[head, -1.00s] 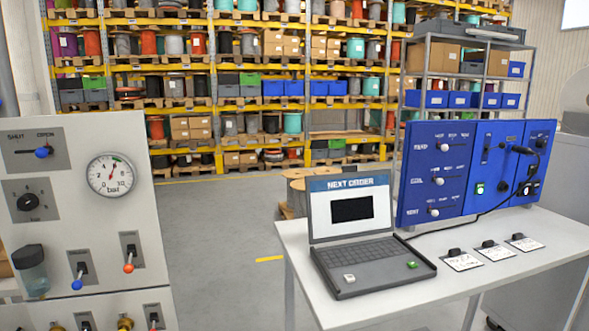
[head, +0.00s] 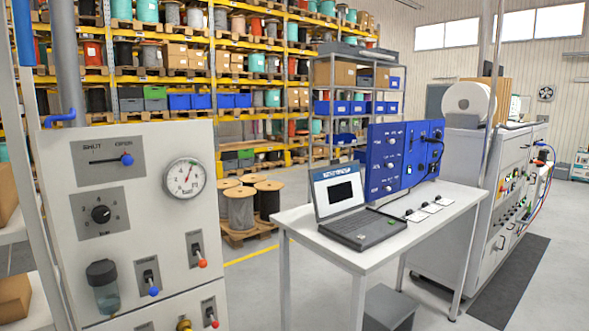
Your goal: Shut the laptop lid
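The laptop (head: 358,228) stands open on a white table, its dark keyboard base flat on the top. Its lid (head: 337,190) is raised and leans slightly back, with a blue heading and a black box on the light screen. The laptop sits near the table's left end. My gripper is not in view.
The white table (head: 468,200) also bears a blue switch panel (head: 385,165) and several small labelled cards (head: 432,208). A grey control panel with a gauge (head: 185,178) stands at the left. A grey box (head: 389,308) is under the table. Open floor (head: 260,285) lies between panel and table.

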